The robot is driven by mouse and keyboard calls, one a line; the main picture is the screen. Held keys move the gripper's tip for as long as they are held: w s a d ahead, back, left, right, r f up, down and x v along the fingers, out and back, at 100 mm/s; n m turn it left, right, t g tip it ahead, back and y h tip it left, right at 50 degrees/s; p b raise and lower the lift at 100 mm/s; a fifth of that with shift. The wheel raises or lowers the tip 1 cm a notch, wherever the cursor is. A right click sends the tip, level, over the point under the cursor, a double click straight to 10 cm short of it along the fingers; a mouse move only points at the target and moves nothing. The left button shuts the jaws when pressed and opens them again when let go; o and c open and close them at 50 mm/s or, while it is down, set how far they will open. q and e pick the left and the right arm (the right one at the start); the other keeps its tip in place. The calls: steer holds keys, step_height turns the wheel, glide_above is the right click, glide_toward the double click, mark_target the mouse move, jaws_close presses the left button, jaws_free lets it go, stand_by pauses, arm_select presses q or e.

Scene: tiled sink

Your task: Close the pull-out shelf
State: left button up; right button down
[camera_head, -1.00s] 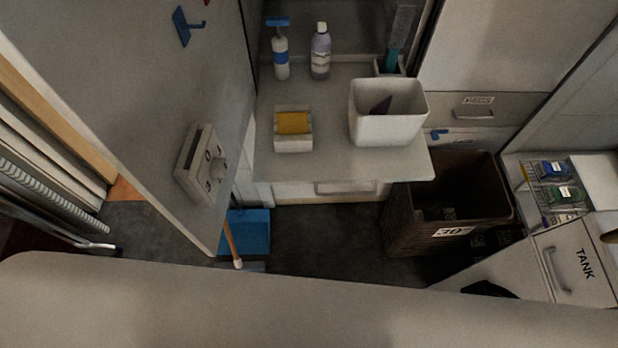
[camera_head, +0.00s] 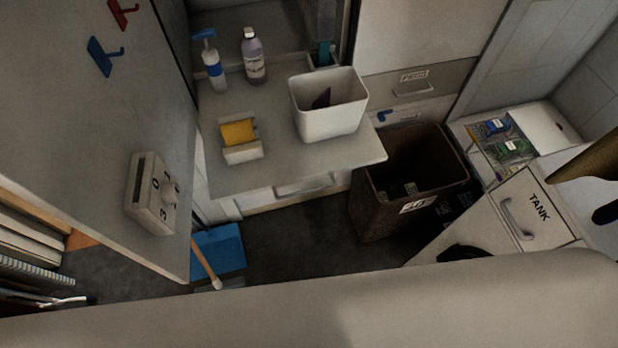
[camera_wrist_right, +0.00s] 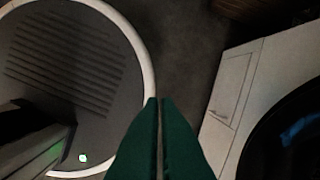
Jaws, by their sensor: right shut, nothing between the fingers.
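The pull-out shelf (camera_head: 290,170) is a pale grey board sticking out in the middle of the head view, above a drawer with a handle. On it stand a white bin (camera_head: 328,110) with a dark purple thing inside, a yellow sponge in a white holder (camera_head: 242,150), and two bottles towards the back. My right gripper (camera_wrist_right: 160,100) shows in the right wrist view, with its green fingers together and empty over dark floor. It is not visible in the head view, so its distance from the shelf cannot be told. My left gripper is not in view.
A dark wicker basket (camera_head: 410,190) stands right of the shelf. A large grey panel with hooks and a timer (camera_head: 153,193) rises on the left. A blue dustpan (camera_head: 218,250) lies below it. A counter with a TANK door (camera_head: 532,205) is at the right.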

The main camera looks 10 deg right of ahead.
steer(key=w+a+r+n+t+b, duration=0.1)
steer(key=w+a+r+n+t, duration=0.15)
steer(key=w+r+n, duration=0.6)
steer(key=w+a+r+n+t, duration=0.2)
steer(key=w+r+n+t, duration=0.2)
steer(key=w+r+n, duration=0.45)
steer(key=w+a+r+n+t+y, duration=0.1)
steer(key=w+a+r+n+t, duration=0.15)
steer(key=r+n, duration=0.75)
steer(key=w+a+r+n+t+y, duration=0.15)
steer(key=a+r+n+t, duration=0.35)
steer(key=r, duration=0.9)
steer(key=n+g+p, duration=0.1)
steer(key=g+p, duration=0.1)
steer(key=p, duration=0.1)
glide_toward(330, 164)
steer(key=x, duration=0.4)
steer(key=shift+w+a+f, duration=0.1)
steer(key=shift+w+f, duration=0.15)
steer(key=shift+w, duration=0.1)
steer(key=shift+w+t, duration=0.1)
steer(key=shift+t, duration=0.2)
